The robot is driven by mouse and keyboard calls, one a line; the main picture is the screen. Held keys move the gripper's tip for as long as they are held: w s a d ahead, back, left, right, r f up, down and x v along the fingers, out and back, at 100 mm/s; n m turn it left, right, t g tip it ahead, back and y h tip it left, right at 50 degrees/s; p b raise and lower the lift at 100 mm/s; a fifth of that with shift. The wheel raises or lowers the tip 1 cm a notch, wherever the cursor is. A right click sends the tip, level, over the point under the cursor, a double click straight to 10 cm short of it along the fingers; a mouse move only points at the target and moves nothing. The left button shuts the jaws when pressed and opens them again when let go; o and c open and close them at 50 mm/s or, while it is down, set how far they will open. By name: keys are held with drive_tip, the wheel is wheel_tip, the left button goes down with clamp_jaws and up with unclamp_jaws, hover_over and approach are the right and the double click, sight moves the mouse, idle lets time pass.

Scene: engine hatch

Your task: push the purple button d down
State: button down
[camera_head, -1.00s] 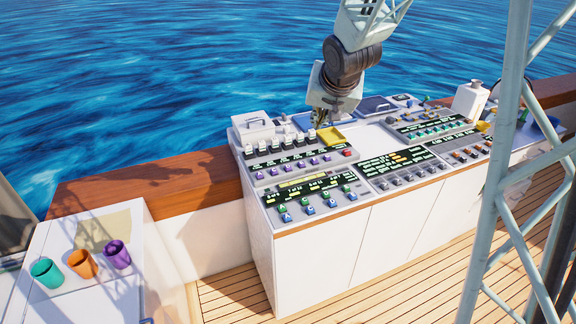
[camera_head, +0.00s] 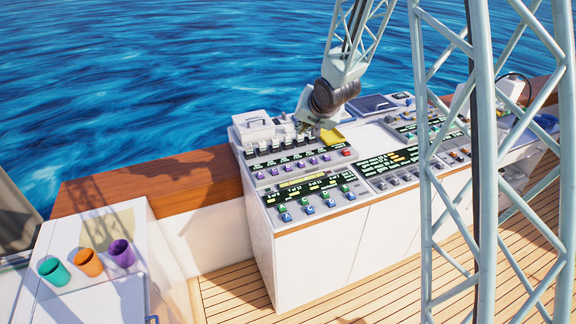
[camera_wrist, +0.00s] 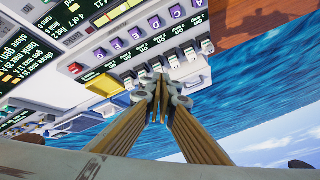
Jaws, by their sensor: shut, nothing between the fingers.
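A row of purple buttons (camera_head: 301,164) runs along the front of the left console panel, below a row of white switches (camera_head: 286,141). The purple buttons also show in the upper part of the wrist view (camera_wrist: 134,33). My gripper (camera_head: 306,128) is above the back of this panel, behind the purple row, pointing down. In the wrist view my gripper (camera_wrist: 157,78) has its fingertips together and empty, in front of the white switches and apart from the purple buttons.
A yellow tray (camera_head: 332,136) lies right of my gripper, and a red button (camera_head: 346,153) ends the purple row. A white lidded box (camera_head: 254,127) stands at the back left. Green and blue buttons (camera_head: 309,209) line the front edge. Cups stand on the left counter.

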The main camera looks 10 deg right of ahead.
drive_tip(key=y+p, duration=0.1)
drive_tip(key=p, duration=0.1)
hover_over(290, 167)
wheel_tip(290, 167, down, 6)
drive_tip(key=f, duration=0.1)
drive_tip(key=shift+w+f+m+y+p, duration=0.15)
drive_tip(key=shift+f+m+y+p, duration=0.2)
drive_tip(key=shift+f, duration=0.2)
drive_tip(key=shift+f, duration=0.25)
drive_tip(key=shift+f+b, duration=3.3)
drive_tip(key=shift+f, duration=0.9)
